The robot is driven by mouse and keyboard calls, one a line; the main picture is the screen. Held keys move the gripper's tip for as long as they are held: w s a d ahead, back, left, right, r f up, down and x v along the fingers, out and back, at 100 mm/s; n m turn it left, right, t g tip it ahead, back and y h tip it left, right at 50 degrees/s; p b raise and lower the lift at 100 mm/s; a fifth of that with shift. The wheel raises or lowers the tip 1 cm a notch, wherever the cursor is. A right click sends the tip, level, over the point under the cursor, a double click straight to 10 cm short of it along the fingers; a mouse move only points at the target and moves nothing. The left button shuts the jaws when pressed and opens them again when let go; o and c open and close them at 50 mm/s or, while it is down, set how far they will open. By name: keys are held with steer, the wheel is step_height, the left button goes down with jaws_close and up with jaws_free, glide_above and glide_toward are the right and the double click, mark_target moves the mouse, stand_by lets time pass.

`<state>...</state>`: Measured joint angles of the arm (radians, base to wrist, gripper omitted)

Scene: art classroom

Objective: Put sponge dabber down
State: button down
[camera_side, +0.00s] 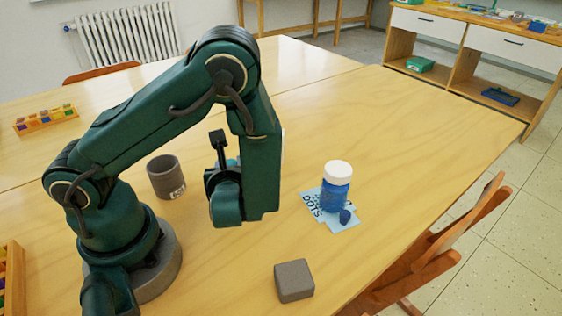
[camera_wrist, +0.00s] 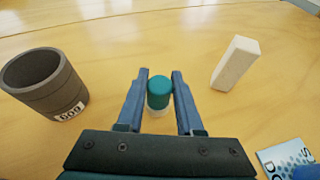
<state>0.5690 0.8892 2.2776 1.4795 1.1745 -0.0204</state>
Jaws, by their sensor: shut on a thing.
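My gripper (camera_wrist: 162,73) is shut on the sponge dabber (camera_wrist: 157,94), a small piece with a teal rounded top and a pale lower part, held between the two blue fingers in the wrist view. Whether its lower end touches the table is unclear. In the side view my arm covers most of the gripper, and only a bit of teal shows beside it. A dark grey cup (camera_wrist: 45,86) with a white label stands to the left of the dabber, apart from it; it also shows in the side view (camera_side: 166,178).
A white block (camera_wrist: 236,63) stands right of the dabber. A grey block (camera_side: 294,281) lies nearer. Wooden table (camera_side: 400,130) is clear beyond.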

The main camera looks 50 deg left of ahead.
steer(key=shift+f, duration=0.25)
steer(key=c, duration=0.6)
jaws_free()
steer(key=shift+o, duration=0.2)
steer(key=shift+r, duration=0.1)
steer(key=shift+d+r, duration=0.15)
steer(key=shift+d, duration=0.1)
steer(key=v, duration=1.1)
steer(key=shift+s, duration=0.2)
steer(key=s+r+n+g+h, duration=0.2)
steer(key=s+n+g+h, duration=0.4)
steer(key=n, duration=0.7)
steer(key=w+d+r+n+t+h, duration=0.2)
steer(key=r+n+t+h, duration=0.3)
steer(key=n, duration=0.5)
steer(key=shift+w+d+r+t+h, duration=0.35)
steer(key=shift+w+r+h, duration=0.15)
steer(key=shift+w+r, duration=0.4)
